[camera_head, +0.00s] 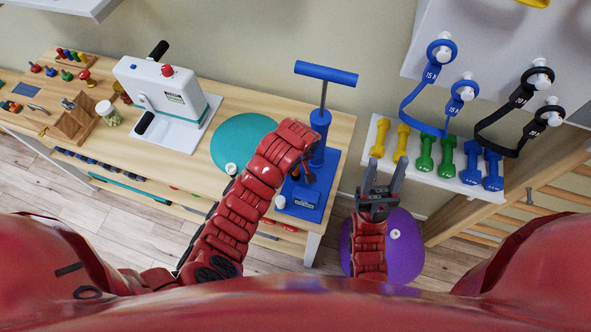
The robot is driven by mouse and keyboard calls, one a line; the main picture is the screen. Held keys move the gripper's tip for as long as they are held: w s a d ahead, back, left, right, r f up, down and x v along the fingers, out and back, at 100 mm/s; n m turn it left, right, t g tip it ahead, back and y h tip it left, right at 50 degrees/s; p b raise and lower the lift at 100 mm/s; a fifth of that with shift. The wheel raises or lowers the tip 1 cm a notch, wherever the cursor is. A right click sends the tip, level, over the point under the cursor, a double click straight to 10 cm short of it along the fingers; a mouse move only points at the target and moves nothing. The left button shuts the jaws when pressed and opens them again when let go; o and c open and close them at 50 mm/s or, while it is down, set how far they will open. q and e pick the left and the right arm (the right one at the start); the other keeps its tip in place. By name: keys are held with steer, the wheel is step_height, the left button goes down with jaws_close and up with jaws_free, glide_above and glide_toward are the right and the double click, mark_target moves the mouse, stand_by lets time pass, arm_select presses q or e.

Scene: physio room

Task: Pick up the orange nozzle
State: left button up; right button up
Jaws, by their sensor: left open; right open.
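A small orange-brown spot (295,172) shows by my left gripper, over the blue base of the pump; it may be the orange nozzle, but it is too small and covered to be sure. My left gripper (307,177) points down over the pump base, mostly hidden by its own red wrist; it is open. The blue hand pump (326,73) stands upright at the right end of the wooden table, its handle raised. My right gripper (384,174) is open and empty, fingers pointing away from me, right of the table and over the purple ball's far side.
The wooden table (240,98) also holds a teal disc (240,140), a white machine (165,95) and a jar (107,113). A purple ball (405,255) lies at the right. A white shelf (420,176) holds coloured dumbbells; kettlebell-like straps hang above.

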arm_select(q)
jaws_close()
stand_by(0.3)
steer(key=shift+r, duration=0.1)
